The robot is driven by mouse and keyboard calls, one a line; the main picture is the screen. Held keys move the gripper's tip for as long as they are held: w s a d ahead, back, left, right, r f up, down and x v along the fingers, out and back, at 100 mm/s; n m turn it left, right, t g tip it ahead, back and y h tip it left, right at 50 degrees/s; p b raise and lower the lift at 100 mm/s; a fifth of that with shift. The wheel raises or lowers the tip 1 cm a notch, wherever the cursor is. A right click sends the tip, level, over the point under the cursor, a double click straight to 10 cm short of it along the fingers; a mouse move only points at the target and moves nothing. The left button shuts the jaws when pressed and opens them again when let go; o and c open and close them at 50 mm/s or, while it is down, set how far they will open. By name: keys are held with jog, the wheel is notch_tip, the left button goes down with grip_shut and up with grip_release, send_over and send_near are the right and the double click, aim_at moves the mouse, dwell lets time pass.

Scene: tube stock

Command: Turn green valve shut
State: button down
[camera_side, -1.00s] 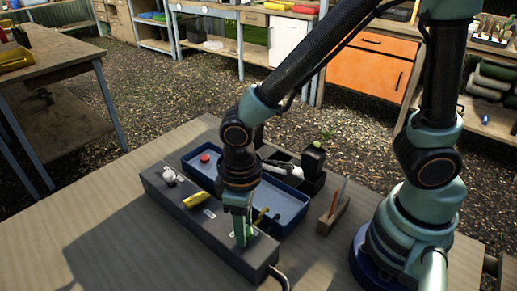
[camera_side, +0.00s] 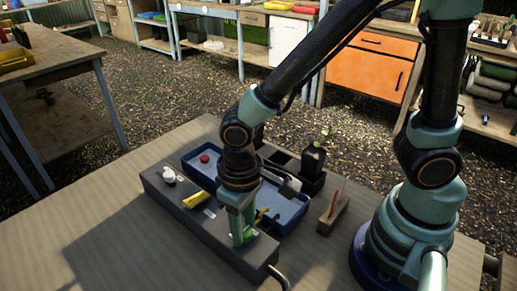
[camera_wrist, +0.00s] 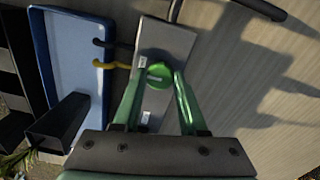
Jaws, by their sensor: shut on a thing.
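The green valve (camera_wrist: 159,72) is a round green knob on top of a long grey box (camera_wrist: 176,42), near one end. It is between my gripper's fingertips (camera_wrist: 159,80) in the wrist view, and the jaws are shut on it. In the side view my gripper (camera_side: 242,236) points straight down onto the near right end of the grey box (camera_side: 215,232). Its fingers hide most of the valve there. A yellow valve (camera_side: 195,200) and a white valve (camera_side: 169,175) sit farther along the same box.
A blue tray (camera_side: 292,222) stands just behind the box, with a red round thing (camera_side: 204,159) in it. A dark pot with a plant (camera_side: 313,158) and a wooden block holding sticks (camera_side: 333,214) are to the right. The table's left front is clear.

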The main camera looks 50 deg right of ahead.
aim_at(244, 231)
jog(key=shift+c, duration=2.2)
grip_release()
notch_tip(244, 231, up, 12)
jog(key=w+d+r+m+t, duration=0.1)
jog(key=d+r+t, duration=0.1)
jog(key=d, duration=0.7)
jog(key=w+d+r+m+t, duration=0.1)
jog(key=w+d+r+t, duration=0.1)
jog(key=d, duration=0.7)
jog(key=shift+w+r+t, duration=0.2)
jog(key=shift+w+t, duration=0.1)
jog(key=shift+t, duration=0.5)
